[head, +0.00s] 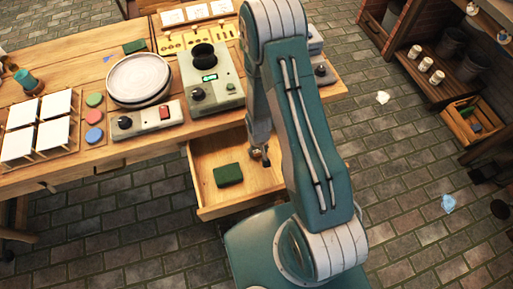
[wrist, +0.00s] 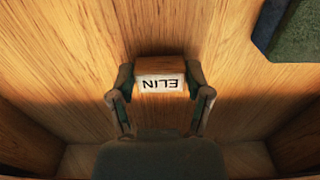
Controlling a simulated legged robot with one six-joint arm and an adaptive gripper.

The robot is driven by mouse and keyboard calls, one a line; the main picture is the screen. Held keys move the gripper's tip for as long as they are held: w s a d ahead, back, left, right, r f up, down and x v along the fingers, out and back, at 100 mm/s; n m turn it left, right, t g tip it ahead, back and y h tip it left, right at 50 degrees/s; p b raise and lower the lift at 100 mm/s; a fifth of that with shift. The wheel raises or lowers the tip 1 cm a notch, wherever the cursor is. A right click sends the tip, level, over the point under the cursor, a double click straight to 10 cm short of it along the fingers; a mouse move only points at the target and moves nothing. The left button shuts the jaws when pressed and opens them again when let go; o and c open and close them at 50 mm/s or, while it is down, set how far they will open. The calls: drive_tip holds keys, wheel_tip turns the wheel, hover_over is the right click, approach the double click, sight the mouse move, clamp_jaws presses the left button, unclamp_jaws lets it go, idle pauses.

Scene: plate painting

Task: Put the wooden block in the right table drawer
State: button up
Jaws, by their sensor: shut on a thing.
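The wooden block (wrist: 160,67) shows in the wrist view between my fingers, with a white label reading "ELIN" upside down. My gripper (wrist: 160,88) is shut on it, one finger on each side. In the head view my gripper (head: 259,158) is low inside the open table drawer (head: 205,190), near its right side. The arm partly hides the gripper and the drawer's right part there. The drawer's wooden floor lies under the block in the wrist view; I cannot tell whether they touch.
A dark green sponge-like block (head: 228,174) lies in the drawer, left of my gripper; it also shows in the wrist view (wrist: 292,35). The tabletop above holds a plate (head: 139,80), a control box (head: 146,120) and a device with a black cup (head: 209,80).

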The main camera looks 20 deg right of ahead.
drive_tip(key=shift+d, duration=0.15)
drive_tip(key=o, duration=1)
drive_tip(key=shift+d, duration=0.2)
drive_tip(key=shift+a, duration=0.1)
drive_tip(key=shift+a, duration=0.2)
wheel_tip(320, 180, up, 12)
drive_tip(key=r, duration=0.1)
wheel_tip(320, 180, up, 10)
drive_tip(key=t, duration=0.1)
hover_over(259, 151)
drive_tip(key=s+r+t, duration=0.1)
drive_tip(key=s+r, duration=0.3)
drive_tip(key=r, duration=0.3)
drive_tip(key=s+r+t, duration=0.2)
drive_tip(key=s+r, duration=0.3)
drive_tip(key=r, duration=0.2)
drive_tip(key=s+r+t, duration=0.1)
drive_tip(key=s+r, duration=0.4)
drive_tip(key=r, duration=0.3)
drive_tip(key=shift+d+t, duration=0.1)
drive_tip(key=shift+t, duration=0.2)
